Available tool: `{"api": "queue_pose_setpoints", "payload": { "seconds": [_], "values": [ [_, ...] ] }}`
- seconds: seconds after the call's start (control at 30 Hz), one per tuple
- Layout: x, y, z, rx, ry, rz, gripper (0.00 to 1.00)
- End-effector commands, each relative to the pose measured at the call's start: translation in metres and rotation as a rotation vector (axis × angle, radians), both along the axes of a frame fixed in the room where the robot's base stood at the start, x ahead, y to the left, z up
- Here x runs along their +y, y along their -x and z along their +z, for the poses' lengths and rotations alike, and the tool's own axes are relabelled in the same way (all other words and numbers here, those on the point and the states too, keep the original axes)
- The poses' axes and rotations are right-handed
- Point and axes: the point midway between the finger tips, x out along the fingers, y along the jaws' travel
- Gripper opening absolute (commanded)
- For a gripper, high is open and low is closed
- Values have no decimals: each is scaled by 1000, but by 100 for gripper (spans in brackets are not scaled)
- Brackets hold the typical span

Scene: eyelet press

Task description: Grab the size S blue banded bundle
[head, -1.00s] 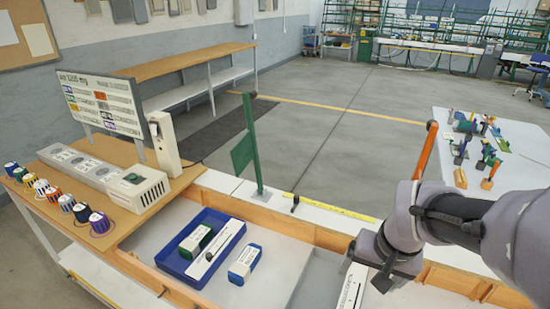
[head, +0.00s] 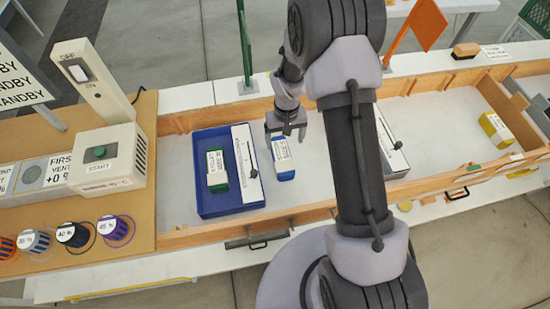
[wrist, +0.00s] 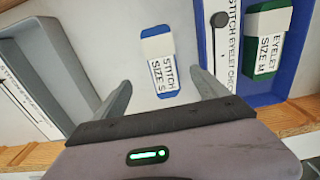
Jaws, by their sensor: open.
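The blue bundle with a white band (head: 283,158) lies on the light trough floor, just right of the blue tray. In the wrist view its band (wrist: 161,70) reads "STITCH SIZE S". My gripper (head: 287,130) is above the bundle's far end in the head view. In the wrist view my open gripper (wrist: 165,90) has one finger on each side of the bundle's line, with the bundle beyond the fingertips. Nothing is between the fingers.
The blue tray (head: 207,205) holds a green banded bundle (head: 217,170) and a white slide gauge (head: 245,160). A grey tray (head: 394,150) lies to the right. A yellow bundle (head: 496,130) lies far right. Wooden walls (head: 205,235) border the trough.

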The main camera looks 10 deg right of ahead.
Motion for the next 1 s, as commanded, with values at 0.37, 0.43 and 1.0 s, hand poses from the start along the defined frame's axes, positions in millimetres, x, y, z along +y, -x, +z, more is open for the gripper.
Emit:
{"api": "queue_pose_setpoints", "payload": {
  "seconds": [0.37, 0.43, 1.0],
  "values": [
    [1, -1, -73, -1, 0, 1, 84],
    [1, -4, -81, -1, 0, 1, 84],
    [3, -11, -120, -2, 2, 0, 52]
  ]
}}
